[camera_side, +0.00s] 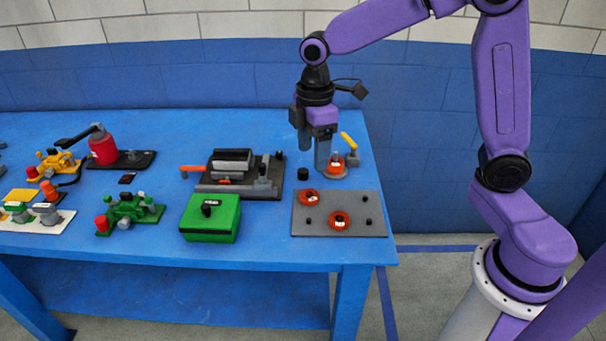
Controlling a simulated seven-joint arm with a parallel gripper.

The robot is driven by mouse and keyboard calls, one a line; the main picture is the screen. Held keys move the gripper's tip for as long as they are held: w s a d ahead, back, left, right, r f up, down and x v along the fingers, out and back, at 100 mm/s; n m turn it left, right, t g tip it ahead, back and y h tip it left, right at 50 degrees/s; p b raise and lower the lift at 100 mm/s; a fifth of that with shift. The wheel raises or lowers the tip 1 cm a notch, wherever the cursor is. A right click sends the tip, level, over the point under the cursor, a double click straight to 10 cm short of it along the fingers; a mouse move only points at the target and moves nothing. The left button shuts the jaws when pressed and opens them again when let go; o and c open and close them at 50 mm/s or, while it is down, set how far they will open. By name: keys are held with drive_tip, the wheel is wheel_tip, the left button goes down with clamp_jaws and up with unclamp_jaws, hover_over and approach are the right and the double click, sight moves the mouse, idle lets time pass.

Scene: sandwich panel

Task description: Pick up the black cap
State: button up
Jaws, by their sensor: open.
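A small black cylinder (303,174), which looks like the black cap, stands on the blue table just behind the grey plate. My gripper (313,160) points down above and slightly to the right of it, jaws open, with nothing visible between the fingers. One finger is above the cap in the picture. The other finger is close to an orange-red part (336,163) on a round grey base. The exact height of the fingers over the table is hard to tell.
The grey plate (354,228) in front carries two orange-red rings and small black pegs. A yellow-handled clamp (350,146) stands right of my gripper. A dark fixture (241,190) and a green box (211,232) with a black knob are to the left. Several other fixtures fill the far left.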

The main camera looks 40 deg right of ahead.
drive_tip(key=w+d+f, duration=0.3)
drive_tip(key=w+d, duration=0.3)
drive_tip(key=w, duration=0.6)
drive_tip(key=n, duration=0.2)
hover_over(303, 170)
wheel_tip(303, 170, down, 5)
wheel_tip(303, 170, down, 10)
drive_tip(key=shift+s, duration=0.15)
drive_tip(key=shift+f, duration=3.3)
drive_tip(key=c, duration=1.1)
